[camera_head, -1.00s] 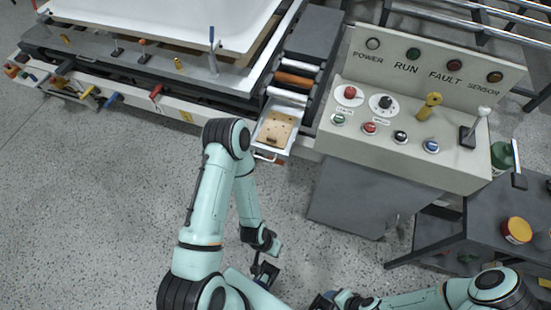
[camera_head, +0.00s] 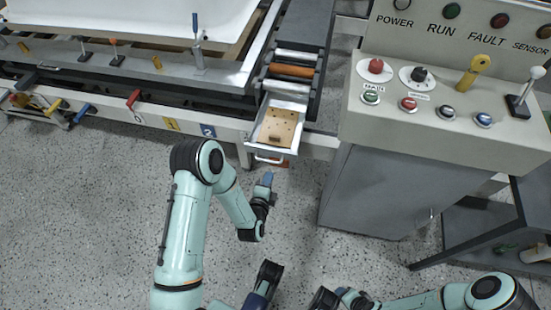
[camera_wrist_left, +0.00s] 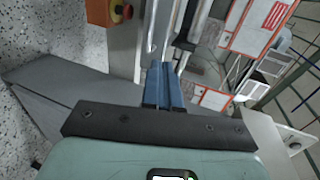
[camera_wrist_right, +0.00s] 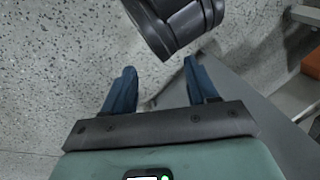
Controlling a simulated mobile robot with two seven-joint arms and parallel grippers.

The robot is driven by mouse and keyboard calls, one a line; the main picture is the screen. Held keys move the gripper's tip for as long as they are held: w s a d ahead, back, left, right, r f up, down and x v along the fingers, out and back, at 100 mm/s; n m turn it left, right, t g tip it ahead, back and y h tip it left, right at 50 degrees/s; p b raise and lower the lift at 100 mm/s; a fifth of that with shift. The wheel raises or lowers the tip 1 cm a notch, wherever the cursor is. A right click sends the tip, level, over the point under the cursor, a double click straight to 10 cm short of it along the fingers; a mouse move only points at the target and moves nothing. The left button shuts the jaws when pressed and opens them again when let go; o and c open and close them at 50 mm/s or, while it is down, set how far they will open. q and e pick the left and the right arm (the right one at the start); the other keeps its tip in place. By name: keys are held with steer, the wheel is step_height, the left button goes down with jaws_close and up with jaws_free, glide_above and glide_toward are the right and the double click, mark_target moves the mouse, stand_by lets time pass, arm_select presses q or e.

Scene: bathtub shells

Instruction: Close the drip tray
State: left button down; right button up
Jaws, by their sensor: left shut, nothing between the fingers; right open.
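The drip tray (camera_head: 294,104) is a shallow light-metal drawer standing out from the machine frame below the rollers, with a tan perforated piece inside. Its bar handle (camera_head: 268,160) is on the front edge. My left gripper (camera_head: 267,176) is shut and empty, just in front of the handle, fingers pointing toward the tray; a small gap seems to show between them. In the left wrist view the closed blue fingers (camera_wrist_left: 163,66) point at metal bars and frame parts; I cannot tell which is the tray. My right gripper (camera_wrist_right: 158,68) is open and empty above the floor, away from the tray.
The control console (camera_head: 430,140) with buttons and a yellow key stands right of the tray. Rollers (camera_head: 292,71) lie behind it. A white tub shell (camera_head: 110,15) rests at the upper left. A dark side table (camera_head: 490,215) is at the right.

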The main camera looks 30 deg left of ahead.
mark_target(277, 151)
arm_select(q)
steer(key=x, duration=0.3)
steer(key=b+x, duration=0.1)
steer(key=x, duration=0.2)
steer(key=b+x, duration=0.1)
steer(key=x, duration=0.2)
steer(key=shift+w+a+r, duration=0.1)
steer(key=shift+w+r, duration=0.1)
steer(key=shift+w, duration=0.2)
steer(key=shift+w+a, duration=0.1)
steer(key=shift+w, duration=0.4)
arm_select(e)
steer(key=shift+t+h, duration=0.3)
steer(key=shift+t, duration=0.2)
steer(key=w+f, duration=0.1)
steer(key=w+d+f, duration=0.1)
steer(key=w+d, duration=0.1)
steer(key=shift+w+f, duration=0.25)
steer(key=shift+f, duration=0.15)
arm_select(q)
steer(key=shift+w+r, duration=0.1)
arm_select(e)
steer(key=shift+w, duration=0.1)
